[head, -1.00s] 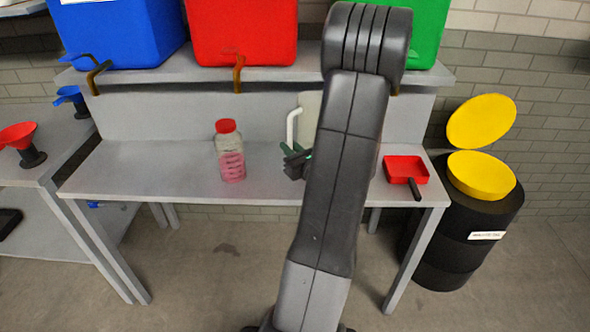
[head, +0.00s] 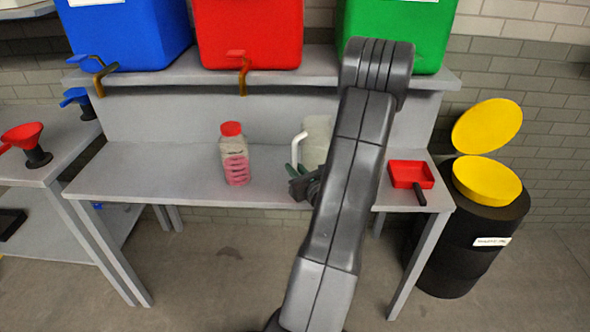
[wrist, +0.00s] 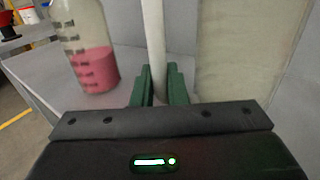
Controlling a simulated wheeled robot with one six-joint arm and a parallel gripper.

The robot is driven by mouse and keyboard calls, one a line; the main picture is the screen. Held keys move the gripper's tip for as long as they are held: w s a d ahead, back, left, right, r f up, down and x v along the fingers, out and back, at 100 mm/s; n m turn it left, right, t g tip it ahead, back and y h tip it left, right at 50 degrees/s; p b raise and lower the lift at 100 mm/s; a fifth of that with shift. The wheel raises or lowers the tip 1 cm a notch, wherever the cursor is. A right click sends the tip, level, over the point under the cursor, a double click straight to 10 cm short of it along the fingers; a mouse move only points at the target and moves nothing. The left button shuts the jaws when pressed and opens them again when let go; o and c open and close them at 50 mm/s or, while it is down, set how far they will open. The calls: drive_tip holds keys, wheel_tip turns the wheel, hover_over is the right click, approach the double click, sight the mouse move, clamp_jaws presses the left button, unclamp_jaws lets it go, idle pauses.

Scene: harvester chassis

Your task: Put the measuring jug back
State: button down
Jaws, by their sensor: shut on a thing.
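The measuring jug (head: 316,138) is pale and translucent with a white handle (head: 297,150). In the head view it is upright over the bench, partly hidden by my arm. My gripper (head: 301,172) has its green fingers shut on the handle. In the wrist view the handle (wrist: 153,42) passes between the fingers (wrist: 158,88), and the jug body (wrist: 248,50) fills the right side. The jug's base is hidden, so I cannot tell whether it touches the bench top.
A red-capped bottle of pink liquid (head: 234,155) stands left of the jug on the bench (head: 150,173). A red scoop (head: 408,174) lies at the right end. Blue (head: 130,35), red (head: 248,35) and green (head: 405,40) containers stand on the shelf above, with taps overhanging.

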drive_tip(key=c, duration=1.4)
unclamp_jaws()
drive_tip(key=shift+f, duration=0.1)
drive_tip(key=shift+c, duration=0.2)
drive_tip(key=shift+r, duration=0.25)
drive_tip(key=b+v, duration=0.1)
drive_tip(key=v, duration=1.1)
